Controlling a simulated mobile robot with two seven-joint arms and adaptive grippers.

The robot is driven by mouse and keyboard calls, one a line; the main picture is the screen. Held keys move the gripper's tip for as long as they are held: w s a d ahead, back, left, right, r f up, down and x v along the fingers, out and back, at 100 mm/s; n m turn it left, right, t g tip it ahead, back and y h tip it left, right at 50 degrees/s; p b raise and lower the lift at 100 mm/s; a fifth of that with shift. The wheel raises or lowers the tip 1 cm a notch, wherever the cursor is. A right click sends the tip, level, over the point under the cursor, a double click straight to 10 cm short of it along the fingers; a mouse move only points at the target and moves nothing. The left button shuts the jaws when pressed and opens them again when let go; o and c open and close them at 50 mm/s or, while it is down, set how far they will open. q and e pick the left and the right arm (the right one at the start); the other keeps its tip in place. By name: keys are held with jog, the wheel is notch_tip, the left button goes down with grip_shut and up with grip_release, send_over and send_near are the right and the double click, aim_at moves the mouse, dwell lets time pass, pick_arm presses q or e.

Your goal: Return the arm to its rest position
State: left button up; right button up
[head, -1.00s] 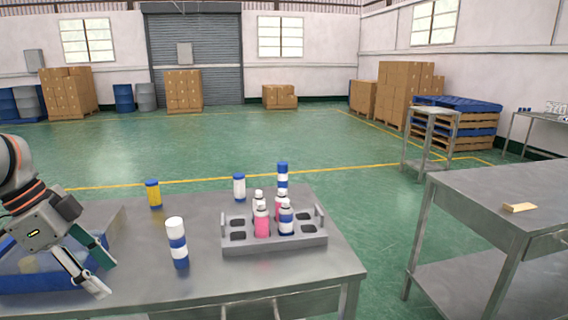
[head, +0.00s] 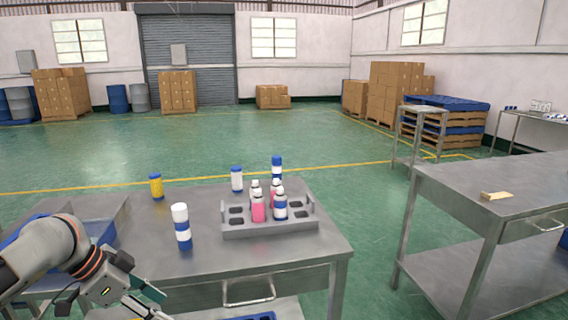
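My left arm comes in at the lower left, and my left gripper (head: 150,302) is low in front of the table's front edge. Its fingers are spread apart with nothing visible between them. A grey rack (head: 268,227) on the table holds several pink and blue-white bottles, such as a pink bottle (head: 258,209) and a blue-white bottle (head: 280,208). A blue and white can (head: 182,228) stands upright left of the rack. A yellow can (head: 156,187) and a white can with a blue cap (head: 237,179) stand farther back. My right gripper is not in view.
The metal table (head: 210,265) has a drawer handle on its front. A blue bin (head: 98,230) is at its left, partly behind my arm. A second metal table (head: 450,187) stands at right with a small tan block (head: 496,195). Green floor lies between the tables.

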pick_arm(q)
jog(key=s+d+f+n+t, duration=0.15)
jog(key=d+f, duration=0.35)
jog(key=f, duration=0.5)
jog(key=s+d+f+n+t, duration=0.1)
jog(key=d+f+n+t, duration=0.25)
jog(key=f, duration=0.65)
jog(key=s+f+n+t+y, duration=0.1)
jog(key=s+f, duration=0.4)
jog(key=s, duration=0.3)
jog(key=s+f+t+y, duration=0.1)
jog(key=s+f+y, duration=0.1)
jog(key=s+f, duration=0.3)
jog(key=s+a, duration=0.1)
jog(key=s, duration=0.2)
jog(key=shift+s+f+n, duration=0.15)
jog(key=shift+s+n, duration=0.1)
jog(key=shift+n, duration=0.15)
